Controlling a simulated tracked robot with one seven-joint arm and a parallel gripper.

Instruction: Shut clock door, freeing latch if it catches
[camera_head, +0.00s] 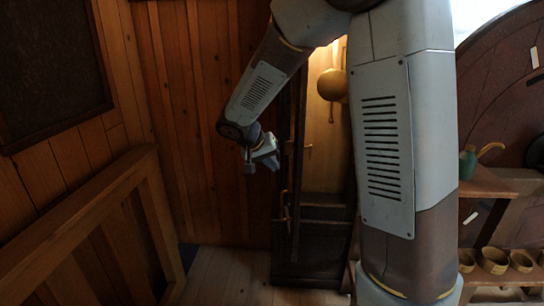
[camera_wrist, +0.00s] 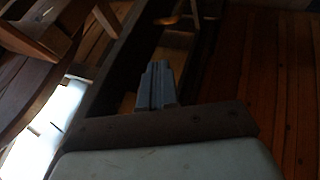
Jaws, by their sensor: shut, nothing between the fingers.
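The tall dark wooden clock case (camera_head: 318,240) stands behind my arm in the head view. Its lit inside shows a round pendulum bob (camera_head: 332,84). A narrow dark door (camera_head: 298,165) appears to stand out from the case's left side, open, with a thin brass-coloured piece (camera_head: 284,205) low on it. I cannot tell whether that piece is the latch. My gripper (camera_head: 264,160) is just left of the door's edge, shut and empty. In the wrist view its fingers (camera_wrist: 157,85) are together near dark woodwork; contact cannot be judged.
A wooden railing (camera_head: 80,220) stands at the left. Plank walls (camera_head: 215,120) close in the back. At the right, a shelf (camera_head: 487,182) carries a green bottle (camera_head: 467,162), with several small bowls (camera_head: 493,260) below. A strip of floor (camera_head: 225,275) is clear before the clock.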

